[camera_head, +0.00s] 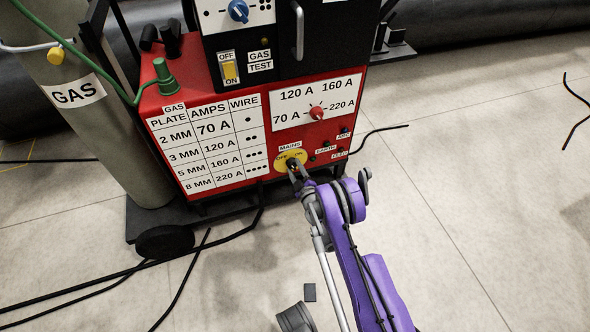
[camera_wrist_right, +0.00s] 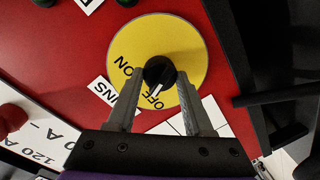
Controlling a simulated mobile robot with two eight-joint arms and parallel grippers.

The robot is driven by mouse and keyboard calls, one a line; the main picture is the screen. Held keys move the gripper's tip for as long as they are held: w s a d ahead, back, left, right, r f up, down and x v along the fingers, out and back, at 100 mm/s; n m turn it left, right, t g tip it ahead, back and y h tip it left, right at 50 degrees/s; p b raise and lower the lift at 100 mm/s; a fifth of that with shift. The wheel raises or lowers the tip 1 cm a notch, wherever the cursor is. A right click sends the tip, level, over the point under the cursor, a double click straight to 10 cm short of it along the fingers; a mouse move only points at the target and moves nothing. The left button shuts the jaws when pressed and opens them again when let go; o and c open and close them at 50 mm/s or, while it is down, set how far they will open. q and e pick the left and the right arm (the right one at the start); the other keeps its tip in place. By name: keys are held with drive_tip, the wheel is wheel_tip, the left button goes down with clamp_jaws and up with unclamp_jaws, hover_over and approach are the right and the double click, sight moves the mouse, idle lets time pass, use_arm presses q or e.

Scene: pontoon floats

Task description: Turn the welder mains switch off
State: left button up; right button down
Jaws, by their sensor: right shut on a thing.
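The red welder (camera_head: 207,88) stands at the upper middle of the head view. Its mains switch is a black knob (camera_wrist_right: 158,70) on a yellow disc (camera_wrist_right: 120,45) marked ON and OFF. The disc also shows in the head view (camera_head: 283,161), under the MAINS label (camera_head: 290,147). In the right wrist view the knob's white pointer mark is directed at the word OFF. My right gripper (camera_head: 295,170) is at the switch, its two fingers on either side of the knob, shut on it; the gripper also shows in the wrist view (camera_wrist_right: 159,76). My left gripper is not in view.
A gas cylinder (camera_head: 125,135) stands left of the welder, with a green hose running to it. A red amps knob (camera_head: 317,112) is above right of the switch. Black cables (camera_head: 190,255) lie on the floor at lower left. The floor at right is mostly clear.

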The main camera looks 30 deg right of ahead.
drive_tip(key=shift+w+n+h, duration=0.1)
drive_tip(key=shift+n+h, duration=0.2)
drive_tip(key=shift+n, duration=1.7)
drive_tip(key=shift+r, duration=0.1)
drive_tip(key=shift+c, duration=1.4)
unclamp_jaws()
